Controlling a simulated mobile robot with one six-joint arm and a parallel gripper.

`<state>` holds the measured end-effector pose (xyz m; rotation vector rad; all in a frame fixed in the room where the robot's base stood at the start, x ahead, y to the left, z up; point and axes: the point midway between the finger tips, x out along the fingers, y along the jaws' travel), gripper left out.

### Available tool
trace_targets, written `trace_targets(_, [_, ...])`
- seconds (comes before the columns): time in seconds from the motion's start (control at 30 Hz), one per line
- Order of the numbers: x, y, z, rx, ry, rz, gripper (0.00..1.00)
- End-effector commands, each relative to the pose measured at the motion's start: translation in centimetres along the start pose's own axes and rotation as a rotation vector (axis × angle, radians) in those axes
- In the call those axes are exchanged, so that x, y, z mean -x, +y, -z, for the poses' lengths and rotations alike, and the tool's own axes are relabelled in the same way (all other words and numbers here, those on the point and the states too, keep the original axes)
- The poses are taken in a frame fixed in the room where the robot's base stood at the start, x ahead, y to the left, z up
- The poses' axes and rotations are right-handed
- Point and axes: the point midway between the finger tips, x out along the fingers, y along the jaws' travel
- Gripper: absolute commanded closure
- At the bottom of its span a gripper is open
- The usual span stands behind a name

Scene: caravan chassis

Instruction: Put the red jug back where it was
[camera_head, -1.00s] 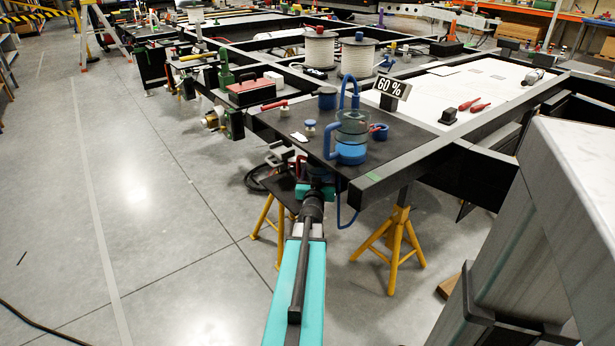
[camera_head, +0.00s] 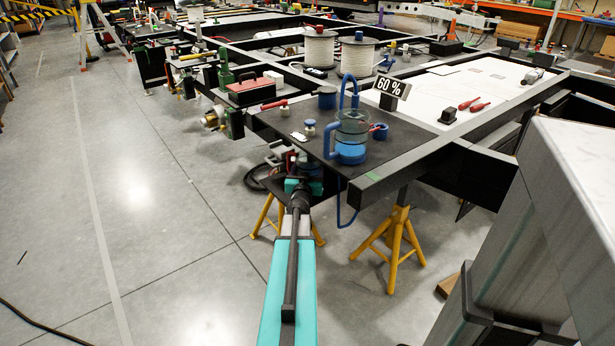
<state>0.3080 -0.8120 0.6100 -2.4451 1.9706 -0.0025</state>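I cannot make out a whole red jug. Small red patches (camera_head: 274,160) show below the front left edge of the dark board, near my gripper, too small and covered to name. My arm reaches forward from the bottom, and my gripper (camera_head: 303,184) is at the front edge of the board, low beside it. Its fingers are hidden by its own wrist and the board edge, so I cannot tell whether it holds anything. A clear jug with blue base and handle (camera_head: 351,153) stands on the board, right of and beyond my gripper.
Yellow stands (camera_head: 397,240) support the chassis. A grey cabinet (camera_head: 530,250) blocks the right.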

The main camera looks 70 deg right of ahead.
Motion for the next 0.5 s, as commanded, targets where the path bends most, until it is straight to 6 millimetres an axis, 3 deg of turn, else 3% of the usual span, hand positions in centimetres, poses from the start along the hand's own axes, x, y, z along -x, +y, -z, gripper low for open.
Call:
trace_targets(0.23, [-0.1,0.0,-2.6,0.0,0.003,-0.001,0.77])
trace_targets(0.5, [0.0,0.0,-2.8,-0.001,0.004,-0.001,0.77])
